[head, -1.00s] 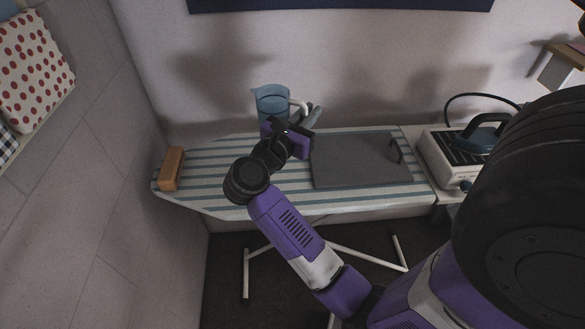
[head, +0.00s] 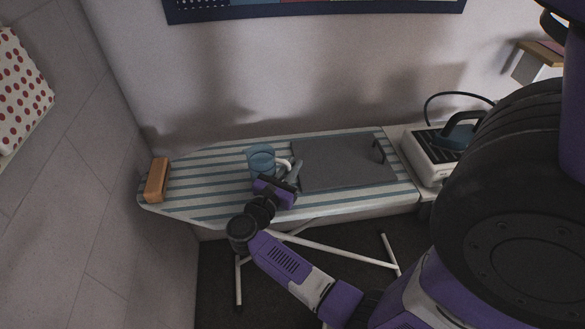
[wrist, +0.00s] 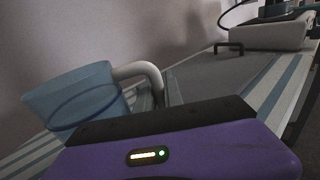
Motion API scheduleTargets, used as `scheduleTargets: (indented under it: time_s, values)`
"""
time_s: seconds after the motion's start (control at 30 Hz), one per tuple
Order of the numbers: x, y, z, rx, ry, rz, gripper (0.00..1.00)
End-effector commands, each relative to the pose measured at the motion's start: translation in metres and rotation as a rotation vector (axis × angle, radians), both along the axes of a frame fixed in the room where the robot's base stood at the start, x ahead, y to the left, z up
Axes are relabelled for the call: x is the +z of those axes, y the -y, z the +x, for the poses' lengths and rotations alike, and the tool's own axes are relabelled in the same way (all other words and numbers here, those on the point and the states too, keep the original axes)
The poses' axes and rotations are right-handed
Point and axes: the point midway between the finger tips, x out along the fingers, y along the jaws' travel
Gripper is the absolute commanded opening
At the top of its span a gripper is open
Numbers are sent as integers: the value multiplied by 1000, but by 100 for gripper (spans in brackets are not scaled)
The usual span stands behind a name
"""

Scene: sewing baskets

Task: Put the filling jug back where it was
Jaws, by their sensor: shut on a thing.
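The filling jug (head: 261,160) is translucent blue with a white handle. In the head view it is at the middle of the striped ironing board, just left of the grey mat. My gripper (head: 287,177) is shut on the jug, at its handle side. In the wrist view the jug (wrist: 75,98) looks upright, and its white handle (wrist: 140,72) curves down behind my gripper's purple body.
The ironing board (head: 215,208) stands along the wall. A dark grey panel with a small handle (head: 335,163) lies right of the jug. A wooden block (head: 157,180) is at the board's left end. An iron (head: 465,134) sits on its station at the right.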

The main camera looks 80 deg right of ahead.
Motion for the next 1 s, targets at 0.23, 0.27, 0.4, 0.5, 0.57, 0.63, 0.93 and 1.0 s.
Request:
scheduleTargets:
  time_s: [0.23,0.27,0.4,0.5,0.57,0.63,0.93,1.0]
  values:
    - [-9,0,0,0,2,-3,0]
    - [-9,0,0,0,2,-3,0]
    - [-10,0,0,1,2,-3,0]
    - [-13,0,0,1,1,-2,0]
    - [-13,0,0,1,1,-1,18]
    - [-12,0,0,1,1,-1,31]
    - [-12,0,0,1,1,-1,34]
    - [-12,0,0,0,0,-1,34]
